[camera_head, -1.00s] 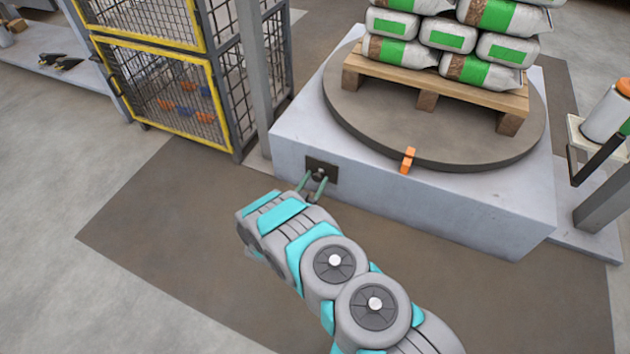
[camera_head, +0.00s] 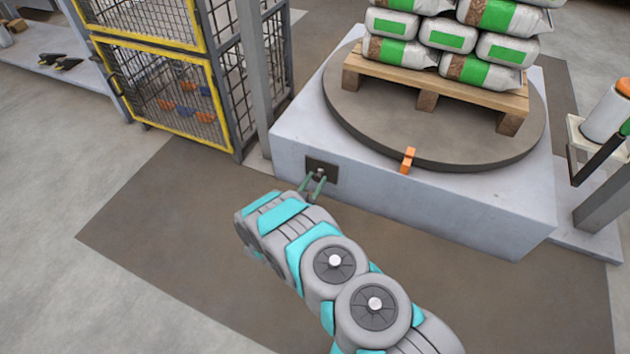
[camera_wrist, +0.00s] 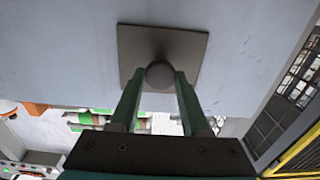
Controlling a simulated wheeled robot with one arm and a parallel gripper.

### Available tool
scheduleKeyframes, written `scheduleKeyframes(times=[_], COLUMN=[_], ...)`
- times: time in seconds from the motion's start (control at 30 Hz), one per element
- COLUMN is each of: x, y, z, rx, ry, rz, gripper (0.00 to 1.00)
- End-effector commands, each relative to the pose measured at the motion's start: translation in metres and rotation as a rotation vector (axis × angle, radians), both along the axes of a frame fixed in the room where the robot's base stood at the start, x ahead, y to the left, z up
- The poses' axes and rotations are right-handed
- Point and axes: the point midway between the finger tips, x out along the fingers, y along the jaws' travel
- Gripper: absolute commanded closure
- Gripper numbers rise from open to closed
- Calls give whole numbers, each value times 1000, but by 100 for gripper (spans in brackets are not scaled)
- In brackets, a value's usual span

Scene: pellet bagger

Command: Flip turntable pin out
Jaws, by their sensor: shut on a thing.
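The turntable pin (camera_wrist: 160,76) shows as a round dark knob on a square dark plate (camera_wrist: 188,45) in the wrist view. In the head view the plate (camera_head: 331,168) is on the front face of the turntable's pale base (camera_head: 430,205), near its left corner. My gripper (camera_head: 314,181) reaches the plate from the front, and its two green fingers are shut on the pin. In the wrist view the fingertips of my gripper (camera_wrist: 158,82) lie on both sides of the knob. The pin's shaft behind the knob is mostly hidden.
The round turntable (camera_head: 375,120) carries a wooden pallet (camera_head: 428,98) stacked with bags (camera_head: 447,34). An orange marker (camera_head: 407,160) sits at its front rim. A grey post (camera_head: 254,80) and yellow-framed cage (camera_head: 165,95) stand left. The floor left of my arm is clear.

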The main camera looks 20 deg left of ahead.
Motion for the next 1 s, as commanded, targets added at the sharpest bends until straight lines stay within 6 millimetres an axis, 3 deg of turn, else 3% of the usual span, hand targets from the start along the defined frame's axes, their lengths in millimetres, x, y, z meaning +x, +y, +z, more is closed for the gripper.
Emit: scheduleKeyframes(times=[0.53,0.8,1.0], x=[-1,-36,-40], y=[0,3,3], z=[0,0,-1], rx=[-1,-3,-2], ry=[1,3,2], rz=[-1,1,-1], gripper=[100,100,100])
